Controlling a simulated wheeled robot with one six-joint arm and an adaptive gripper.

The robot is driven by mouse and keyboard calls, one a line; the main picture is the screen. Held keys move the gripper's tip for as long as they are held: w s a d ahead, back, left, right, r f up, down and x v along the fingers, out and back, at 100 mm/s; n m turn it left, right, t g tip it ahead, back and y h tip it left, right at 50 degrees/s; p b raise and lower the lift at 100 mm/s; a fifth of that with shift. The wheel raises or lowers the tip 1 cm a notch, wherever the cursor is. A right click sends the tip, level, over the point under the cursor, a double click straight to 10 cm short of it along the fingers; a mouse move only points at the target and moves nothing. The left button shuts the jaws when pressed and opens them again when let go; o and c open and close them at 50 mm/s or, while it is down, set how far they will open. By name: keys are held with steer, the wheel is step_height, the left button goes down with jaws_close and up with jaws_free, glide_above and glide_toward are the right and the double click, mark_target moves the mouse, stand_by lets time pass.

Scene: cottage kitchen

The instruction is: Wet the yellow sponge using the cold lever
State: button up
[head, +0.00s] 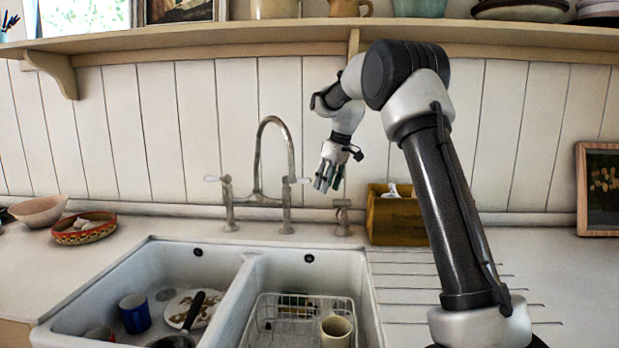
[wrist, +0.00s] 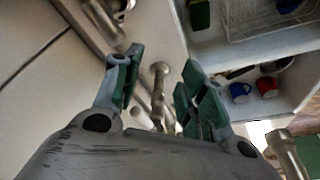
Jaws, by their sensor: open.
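A bridge tap (head: 259,200) with a tall curved spout stands behind the double sink. It has a left lever (head: 211,178) and a right lever (head: 292,180) with pale handles; no hot or cold marking is readable. My gripper (head: 326,184) is open and points down, just right of the right lever. In the wrist view, a metal fitting (wrist: 159,85) shows between the open fingers (wrist: 158,78); contact cannot be told. A green block with a yellowish edge (wrist: 200,14), possibly the sponge, lies by the wire rack; it shows small and dark in the head view (head: 292,301).
The wire rack (head: 262,322) and a cream mug (head: 336,331) are in the right basin. The left basin holds a blue mug (head: 134,313), plate and pan. A short metal fitting (head: 342,217) and wooden caddy (head: 396,220) stand behind the drainer. A shelf (head: 230,43) runs above.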

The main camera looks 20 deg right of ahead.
steer(key=w+a+r+n+t, duration=0.1)
steer(key=w+r+n+t, duration=0.1)
steer(key=w+r+n, duration=0.5)
steer(key=shift+m+y, duration=0.3)
steer(key=shift+y, duration=0.1)
steer(key=x, duration=0.2)
steer(key=s+x, duration=0.1)
steer(key=x, duration=0.4)
steer(key=shift+s+a+f, duration=0.2)
steer(key=shift+a+f, duration=0.05)
steer(key=shift+a, duration=0.15)
jaws_close()
